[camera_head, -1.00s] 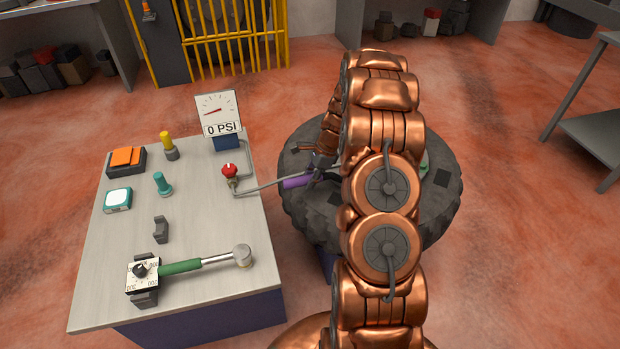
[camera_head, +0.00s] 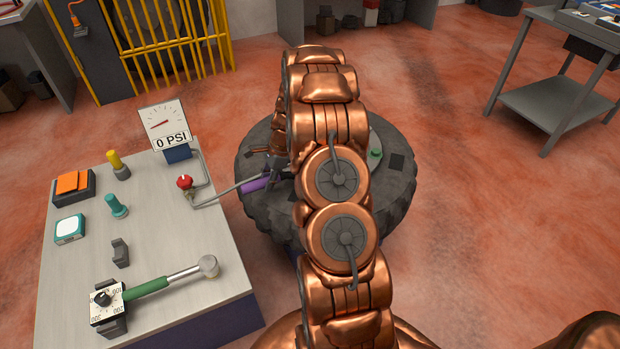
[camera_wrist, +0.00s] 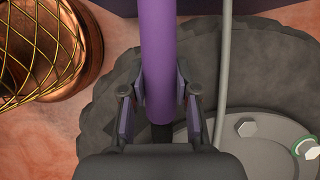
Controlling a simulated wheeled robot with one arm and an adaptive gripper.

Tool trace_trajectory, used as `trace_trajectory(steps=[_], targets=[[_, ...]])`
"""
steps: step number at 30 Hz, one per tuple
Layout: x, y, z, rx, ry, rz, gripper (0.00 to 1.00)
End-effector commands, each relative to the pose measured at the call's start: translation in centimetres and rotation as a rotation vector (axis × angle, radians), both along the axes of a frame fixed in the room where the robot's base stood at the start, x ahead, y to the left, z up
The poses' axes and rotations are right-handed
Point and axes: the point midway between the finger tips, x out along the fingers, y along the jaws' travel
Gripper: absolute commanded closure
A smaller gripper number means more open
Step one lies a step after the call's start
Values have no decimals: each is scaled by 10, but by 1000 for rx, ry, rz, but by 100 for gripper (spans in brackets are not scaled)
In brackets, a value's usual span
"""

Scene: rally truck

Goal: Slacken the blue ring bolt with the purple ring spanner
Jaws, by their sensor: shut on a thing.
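My gripper (camera_wrist: 160,100) is shut on the purple ring spanner (camera_wrist: 157,45), with a finger on each side of its handle. In the head view the spanner's purple handle (camera_head: 255,184) shows at the left part of the dark tyre (camera_head: 262,212), beside my gripper (camera_head: 277,168). The spanner's ring ends cannot be made out. In the wrist view the grey wheel hub (camera_wrist: 240,160) carries a plain bolt (camera_wrist: 247,128) and a bolt with a green ring (camera_wrist: 305,147). I see no blue ring; my arm hides much of the wheel in the head view.
A bench (camera_head: 180,265) at left holds a torque wrench (camera_head: 165,283), a gauge (camera_head: 163,125) and a red valve knob (camera_head: 185,181). A grey hose (camera_head: 225,190) runs from there to the wheel. A grey table (camera_head: 545,105) stands at right, with clear floor before it.

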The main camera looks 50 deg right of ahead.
Motion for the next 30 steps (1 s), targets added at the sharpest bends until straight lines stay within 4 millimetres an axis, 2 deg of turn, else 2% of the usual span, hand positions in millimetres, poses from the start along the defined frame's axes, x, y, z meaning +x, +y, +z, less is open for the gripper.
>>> trace_trajectory(steps=[30], targets=[[-12,3,0,1,0,83,100]])
